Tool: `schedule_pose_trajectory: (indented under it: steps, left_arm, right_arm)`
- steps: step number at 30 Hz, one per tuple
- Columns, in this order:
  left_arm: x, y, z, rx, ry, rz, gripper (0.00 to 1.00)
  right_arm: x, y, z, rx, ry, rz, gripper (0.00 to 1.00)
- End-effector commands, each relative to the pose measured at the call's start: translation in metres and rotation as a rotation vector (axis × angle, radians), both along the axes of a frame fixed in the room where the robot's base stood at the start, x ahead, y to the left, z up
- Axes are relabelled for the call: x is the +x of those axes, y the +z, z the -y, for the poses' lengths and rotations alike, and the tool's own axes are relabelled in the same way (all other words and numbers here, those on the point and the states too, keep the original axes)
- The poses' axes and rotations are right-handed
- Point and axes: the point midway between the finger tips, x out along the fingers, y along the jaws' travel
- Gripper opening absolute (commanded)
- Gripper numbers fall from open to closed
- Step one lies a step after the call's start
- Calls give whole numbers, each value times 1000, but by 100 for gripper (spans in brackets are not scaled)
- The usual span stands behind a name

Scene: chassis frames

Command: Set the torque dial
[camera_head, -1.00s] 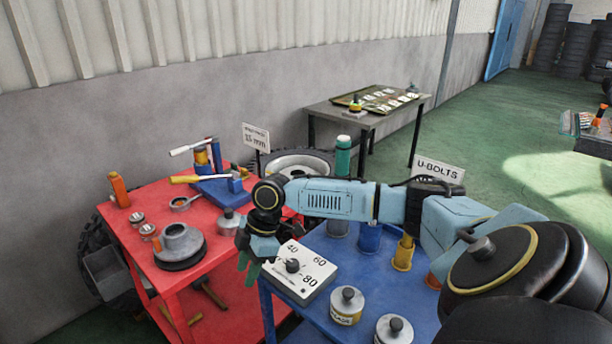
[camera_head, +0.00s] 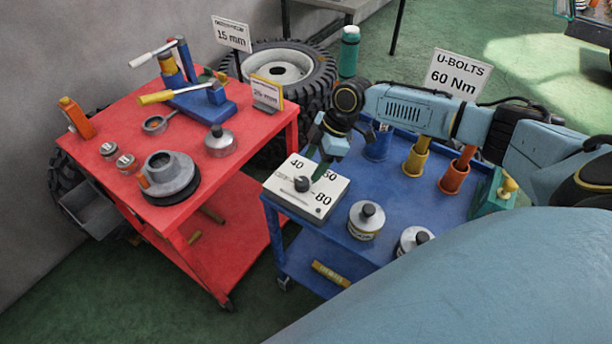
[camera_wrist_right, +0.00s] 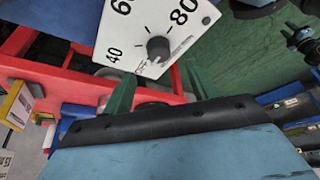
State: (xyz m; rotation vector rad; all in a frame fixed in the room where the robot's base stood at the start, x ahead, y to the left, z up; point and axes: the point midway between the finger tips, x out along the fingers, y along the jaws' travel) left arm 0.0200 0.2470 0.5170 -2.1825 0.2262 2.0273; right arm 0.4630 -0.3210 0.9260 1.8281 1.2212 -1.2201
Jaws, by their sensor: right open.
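The torque dial is a white box (camera_head: 328,203) with a dark round knob (camera_head: 302,184) and printed marks 40, 60 and 80. It sits on the left end of the blue cart (camera_head: 340,239). My right gripper (camera_head: 317,172) has green fingers and is above the box, just behind and right of the knob, partly covering the 60. In the right wrist view, the open, empty fingers (camera_wrist_right: 160,76) are spread below the knob (camera_wrist_right: 158,48) and apart from it. My left gripper is out of view.
A sign (camera_head: 458,73) reads "U-BOLTS 60 Nm". Two lidded tins (camera_head: 366,222) stand right of the box; yellow (camera_head: 416,158) and orange (camera_head: 455,174) cups stand behind them. A red cart (camera_head: 100,170) with tools is on the left.

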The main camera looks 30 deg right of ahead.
Motion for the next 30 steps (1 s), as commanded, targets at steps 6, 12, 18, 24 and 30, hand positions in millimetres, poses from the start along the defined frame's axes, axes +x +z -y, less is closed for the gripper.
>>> schedule_pose_trajectory:
  steps: [6,12,18,24,30]
  left_arm:
    - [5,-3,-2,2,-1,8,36]
    - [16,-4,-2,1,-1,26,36]
    - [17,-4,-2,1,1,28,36]
    - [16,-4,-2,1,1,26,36]
    - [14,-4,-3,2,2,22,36]
  right_arm:
    - [6,-41,-16,1,0,0,59]
    - [10,-60,-23,0,-1,0,59]
    - [10,-65,-25,-1,1,1,59]
    - [10,-65,-25,-1,1,1,55]
    - [10,-65,-24,-1,0,0,29]
